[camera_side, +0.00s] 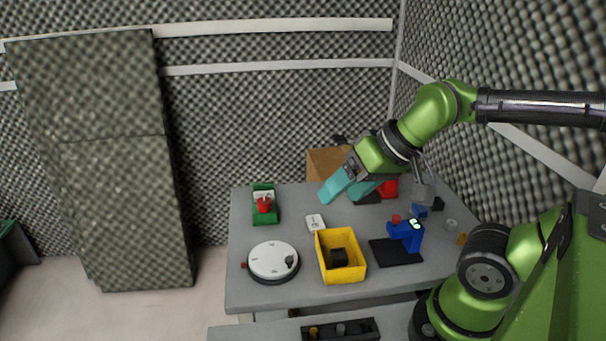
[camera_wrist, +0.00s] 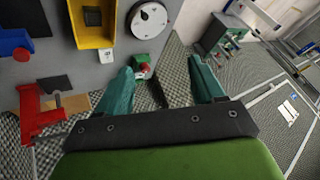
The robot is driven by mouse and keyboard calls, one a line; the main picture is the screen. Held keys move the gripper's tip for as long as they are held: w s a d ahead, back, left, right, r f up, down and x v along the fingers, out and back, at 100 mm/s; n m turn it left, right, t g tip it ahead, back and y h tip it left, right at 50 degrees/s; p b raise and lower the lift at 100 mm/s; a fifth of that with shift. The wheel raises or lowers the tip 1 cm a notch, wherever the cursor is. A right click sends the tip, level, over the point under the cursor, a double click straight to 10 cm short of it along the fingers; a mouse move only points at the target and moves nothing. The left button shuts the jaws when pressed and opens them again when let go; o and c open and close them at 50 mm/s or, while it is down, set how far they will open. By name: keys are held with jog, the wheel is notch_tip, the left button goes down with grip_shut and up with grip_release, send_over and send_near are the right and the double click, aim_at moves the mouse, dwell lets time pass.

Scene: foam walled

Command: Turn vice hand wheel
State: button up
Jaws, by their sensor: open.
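My gripper (camera_side: 347,192) has two teal fingers spread apart with nothing between them, above the back of the grey table. In the wrist view the fingers (camera_wrist: 162,70) are also wide apart. A blue device (camera_side: 406,234) with a red part on top stands on a black mat at the table's right; its edge shows in the wrist view (camera_wrist: 12,42). A red device (camera_wrist: 36,112) stands left of the fingers in the wrist view, partly hidden behind my gripper in the side view (camera_side: 390,187). I cannot tell which of them is the vice, and no hand wheel is clear.
A white round dial (camera_side: 272,259) with a dark knob lies at the table's front left. A yellow bin (camera_side: 357,273) holds a dark block. A green box with a red button (camera_side: 264,212) stands at the back left. A cardboard box (camera_side: 322,164) is behind my gripper.

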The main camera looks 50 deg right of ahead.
jog(key=w+d+n+g, duration=0.3)
jog(key=w+d+g, duration=0.1)
jog(key=w, duration=1.1)
jog(key=n+g+h, duration=0.2)
jog(key=n+g, duration=0.1)
jog(key=n, duration=0.8)
send_over(264, 200)
notch_tip(264, 200, down, 3)
notch_tip(264, 200, down, 16)
jog(key=c, duration=1.1)
jog(key=shift+o, duration=0.2)
